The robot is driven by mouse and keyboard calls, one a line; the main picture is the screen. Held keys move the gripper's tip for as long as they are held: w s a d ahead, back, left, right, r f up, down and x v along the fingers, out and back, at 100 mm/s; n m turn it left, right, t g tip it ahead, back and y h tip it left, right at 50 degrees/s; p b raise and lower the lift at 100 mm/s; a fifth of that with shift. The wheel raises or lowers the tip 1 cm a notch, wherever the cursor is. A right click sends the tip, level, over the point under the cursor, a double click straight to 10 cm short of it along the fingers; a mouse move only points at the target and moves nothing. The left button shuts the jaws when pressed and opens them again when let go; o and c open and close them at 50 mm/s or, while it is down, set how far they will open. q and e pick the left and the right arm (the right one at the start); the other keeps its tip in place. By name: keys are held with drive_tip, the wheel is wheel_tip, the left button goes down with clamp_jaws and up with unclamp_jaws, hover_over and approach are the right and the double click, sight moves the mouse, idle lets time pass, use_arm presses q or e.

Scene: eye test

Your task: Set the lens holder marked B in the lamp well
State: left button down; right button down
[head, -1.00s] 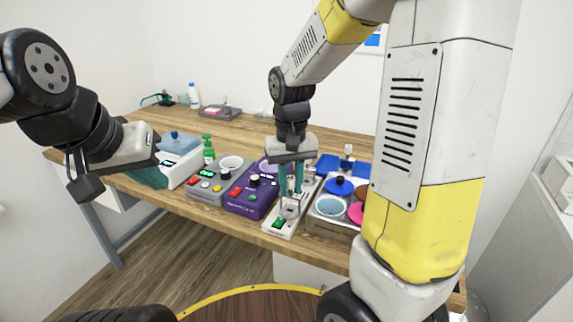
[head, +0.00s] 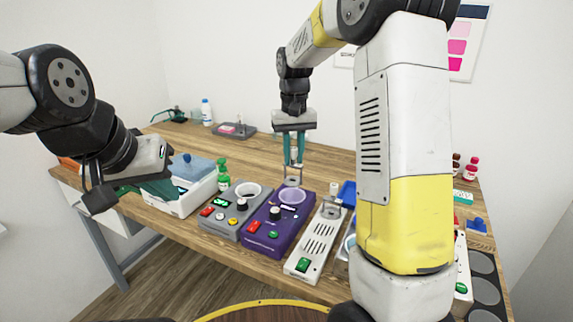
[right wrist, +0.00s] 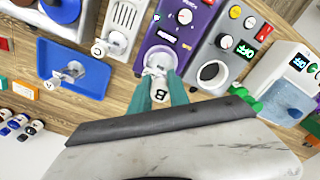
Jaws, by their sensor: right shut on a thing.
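My right gripper (head: 294,163) has its teal fingers shut on the lens holder marked B (head: 293,180). It holds the holder at the back end of the purple device; whether they touch is unclear. In the right wrist view the letter B shows on the holder's pale tab (right wrist: 160,96) between the fingers. A holder marked C (right wrist: 115,43) sits at the end of the white vented device, also seen in the head view (head: 331,209). I cannot tell for certain which opening is the lamp well. My left gripper (head: 150,189) is at the left, partly hidden, its opening unclear.
The purple device (head: 262,232) stands between a grey device (head: 222,226) with a round opening and the white vented device (head: 303,255). A blue tray (right wrist: 62,84) holds another clear holder. A green bottle (head: 223,175) stands left.

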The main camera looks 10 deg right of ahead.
sight(293, 163)
drive_tip(key=shift+w+f, duration=0.1)
drive_tip(key=shift+w, duration=0.35)
drive_tip(key=shift+f, duration=4.85)
drive_tip(key=shift+f, duration=0.3)
drive_tip(key=c, duration=0.8)
unclamp_jaws()
drive_tip(key=shift+c, duration=0.2)
drive_tip(key=shift+r, duration=3)
